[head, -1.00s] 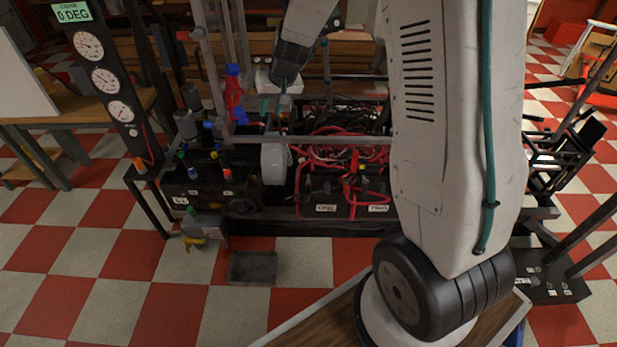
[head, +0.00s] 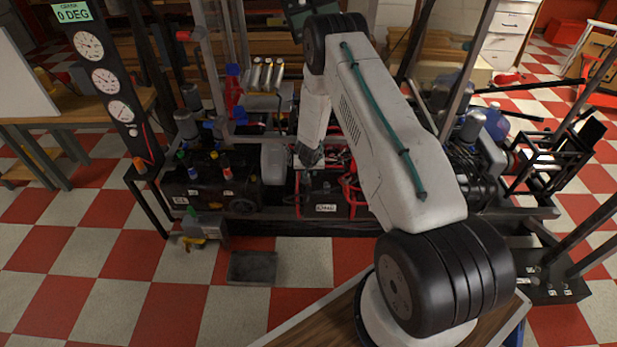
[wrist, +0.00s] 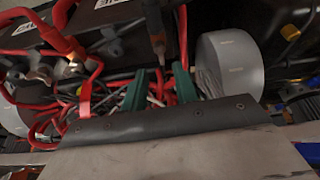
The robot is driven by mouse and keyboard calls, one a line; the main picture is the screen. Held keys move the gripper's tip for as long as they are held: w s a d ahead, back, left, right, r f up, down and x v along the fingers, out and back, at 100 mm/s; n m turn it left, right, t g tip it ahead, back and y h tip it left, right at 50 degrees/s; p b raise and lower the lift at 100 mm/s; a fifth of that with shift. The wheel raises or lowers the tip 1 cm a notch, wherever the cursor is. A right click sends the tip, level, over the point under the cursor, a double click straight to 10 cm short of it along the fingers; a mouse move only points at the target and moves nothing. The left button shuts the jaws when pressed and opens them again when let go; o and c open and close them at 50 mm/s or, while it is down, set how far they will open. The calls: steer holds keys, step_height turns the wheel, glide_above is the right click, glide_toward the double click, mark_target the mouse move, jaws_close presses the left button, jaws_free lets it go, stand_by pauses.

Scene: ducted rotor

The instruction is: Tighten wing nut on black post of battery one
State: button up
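My gripper (wrist: 160,92) has two green fingers, apart, with only cables visible behind the gap between them. In the head view it is low over the battery area (head: 308,155), its fingers too small to make out. The black battery one (head: 326,190) with a white label stands below and beside it. In the wrist view, dark battery sides with labels (wrist: 112,3) show along the top edge. A dark, thin post-like part with a coppery tip (wrist: 157,40) is just beyond the fingers. Metal terminal fittings (wrist: 72,52) on red cable are at upper left. I cannot identify the wing nut.
Red cables (head: 352,188) run around the batteries. A grey cylinder (wrist: 230,65) is close right of the fingers in the wrist view. A pale rounded tank (head: 274,162) stands left of the gripper in the head view. Frame bars and shiny cylinders (head: 266,74) lie behind.

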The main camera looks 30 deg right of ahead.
steer(key=x, duration=0.5)
steer(key=shift+w+f, duration=0.1)
steer(key=shift+f, duration=0.25)
jaws_close()
